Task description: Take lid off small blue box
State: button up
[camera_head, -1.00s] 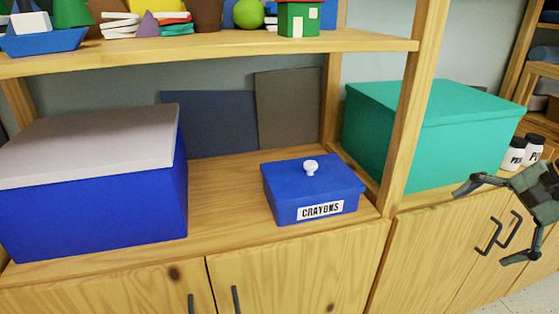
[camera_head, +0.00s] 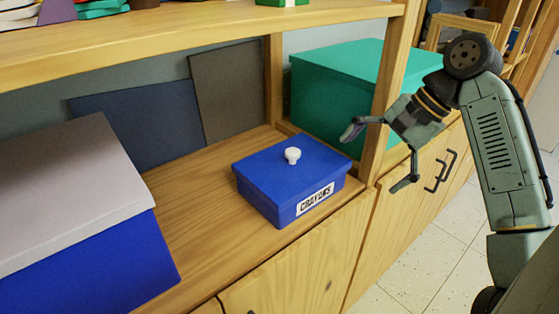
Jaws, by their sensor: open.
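The small blue box (camera_head: 275,205) sits on the wooden cabinet top, with a white label reading CRAYONS on its front. Its blue lid (camera_head: 262,168) is on, and a round white knob (camera_head: 292,155) stands on the middle of the lid. My gripper (camera_head: 377,161) is open and empty. In the picture it is right of the box, in front of the shelf post, with its fingers pointing left toward the box. It appears apart from the box and the knob.
A wooden post (camera_head: 388,90) rises just right of the box. An upper shelf (camera_head: 200,33) runs above it. A large blue box with a grey lid (camera_head: 70,190) stands left, a teal box (camera_head: 330,85) behind right. Dark boards (camera_head: 145,125) lean at the back. Bare wood lies left of the small box.

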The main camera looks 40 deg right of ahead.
aim_at(302, 169)
jog(key=w+a, duration=0.2)
jog(key=w, duration=0.1)
jog(key=w+a+p, duration=0.1)
jog(key=w+a, duration=0.2)
jog(key=shift+w+a, duration=0.15)
jog(key=shift+a, duration=0.15)
jog(key=shift+w+a+p, duration=0.3)
jog(key=shift+w+a, duration=0.55)
jog(key=shift+w, duration=0.05)
jog(key=shift+p+x, duration=0.35)
jog(key=shift+x, duration=0.75)
jog(key=shift+w+a+f, duration=0.15)
jog(key=shift+w+f, duration=0.05)
jog(key=shift+f, duration=0.2)
jog(key=c, duration=1)
